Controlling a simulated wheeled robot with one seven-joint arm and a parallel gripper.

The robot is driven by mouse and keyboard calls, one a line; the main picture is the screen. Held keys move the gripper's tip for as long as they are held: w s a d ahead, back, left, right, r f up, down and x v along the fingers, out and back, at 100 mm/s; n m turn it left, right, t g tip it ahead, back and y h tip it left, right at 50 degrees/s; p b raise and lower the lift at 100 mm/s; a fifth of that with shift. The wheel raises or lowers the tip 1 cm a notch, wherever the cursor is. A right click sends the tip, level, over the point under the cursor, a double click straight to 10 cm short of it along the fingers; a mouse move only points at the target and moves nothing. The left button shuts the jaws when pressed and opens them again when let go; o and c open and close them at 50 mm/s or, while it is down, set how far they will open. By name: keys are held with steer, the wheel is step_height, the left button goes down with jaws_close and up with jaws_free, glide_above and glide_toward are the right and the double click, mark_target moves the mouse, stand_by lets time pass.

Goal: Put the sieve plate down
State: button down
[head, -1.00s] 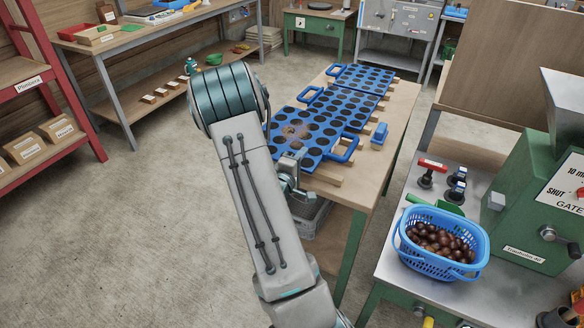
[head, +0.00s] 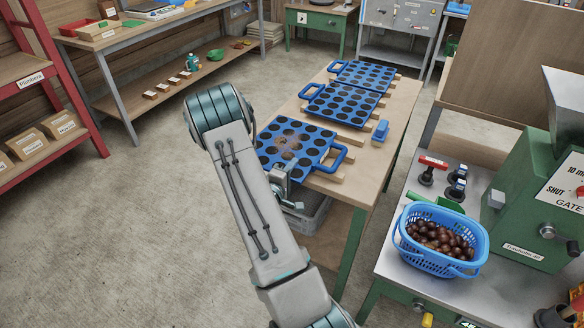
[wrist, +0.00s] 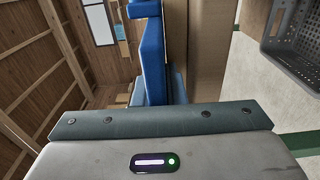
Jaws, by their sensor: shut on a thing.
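The nearest blue sieve plate (head: 325,139) has round dark holes, a brown-stained middle and a looped handle on its right. It is over the near end of the wooden table (head: 380,166), close to the slats; I cannot tell whether it touches them. My gripper (head: 281,182) is shut on its near edge. My arm hides part of the plate's left side. In the wrist view a blue plate edge (wrist: 152,55) stands right beyond the gripper body; the fingertips are hidden there.
Two more blue sieve plates, a middle one (head: 341,102) and a far one (head: 366,75), lie behind. A blue brush-like block (head: 380,131) is at the table's right. A grey crate (head: 303,215) is below. A blue basket of chestnuts (head: 440,268) stands on the right bench.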

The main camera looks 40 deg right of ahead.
steer(key=shift+f, duration=0.15)
steer(key=c, duration=1.8)
jaws_free()
steer(key=shift+o, duration=0.2)
